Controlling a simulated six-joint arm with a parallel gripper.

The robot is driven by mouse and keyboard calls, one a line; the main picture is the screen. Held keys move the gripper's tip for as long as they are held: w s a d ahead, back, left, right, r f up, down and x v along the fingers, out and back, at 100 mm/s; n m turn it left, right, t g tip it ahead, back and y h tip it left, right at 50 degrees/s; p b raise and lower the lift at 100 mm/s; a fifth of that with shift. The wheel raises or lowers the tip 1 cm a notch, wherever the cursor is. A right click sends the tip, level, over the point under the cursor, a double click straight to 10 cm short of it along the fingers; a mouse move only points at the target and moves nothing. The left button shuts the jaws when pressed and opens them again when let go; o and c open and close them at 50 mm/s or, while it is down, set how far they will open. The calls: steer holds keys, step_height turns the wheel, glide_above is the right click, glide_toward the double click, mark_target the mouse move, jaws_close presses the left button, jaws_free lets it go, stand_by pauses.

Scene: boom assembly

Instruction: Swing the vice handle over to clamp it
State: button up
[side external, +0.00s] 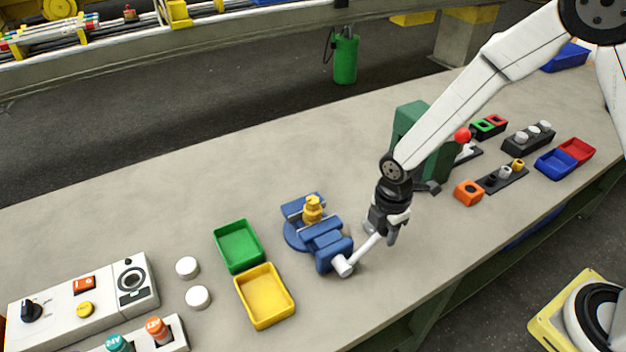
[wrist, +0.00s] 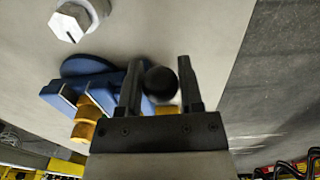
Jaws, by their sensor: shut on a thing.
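The blue vice (side external: 328,246) stands on the grey bench, with a yellow part (side external: 312,209) upright between its jaws. Its pale grey handle (side external: 366,248) slants from the vice's near end up and right to my gripper. My gripper (side external: 390,231) is shut at the handle's outer end, low over the bench right of the vice. In the wrist view my gripper (wrist: 160,80) has a dark round knob (wrist: 160,81) between its fingers. The blue vice (wrist: 88,66) and yellow part (wrist: 88,118) show left of the fingers there. The grip contact is partly hidden in the side view.
A green tray (side external: 239,246) and a yellow tray (side external: 265,296) stand left of the vice. A green press-like stand (side external: 409,128) rises behind my gripper. An orange block (side external: 468,193) lies to the right. Bare bench lies behind the vice and along the near right edge.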

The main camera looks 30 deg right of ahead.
steer(key=shift+d+f, duration=0.5)
steer(key=shift+f, duration=0.4)
steer(key=o, duration=0.7)
steer(key=shift+c, duration=0.2)
steer(key=shift+a+r, duration=0.15)
steer(key=shift+r, duration=0.2)
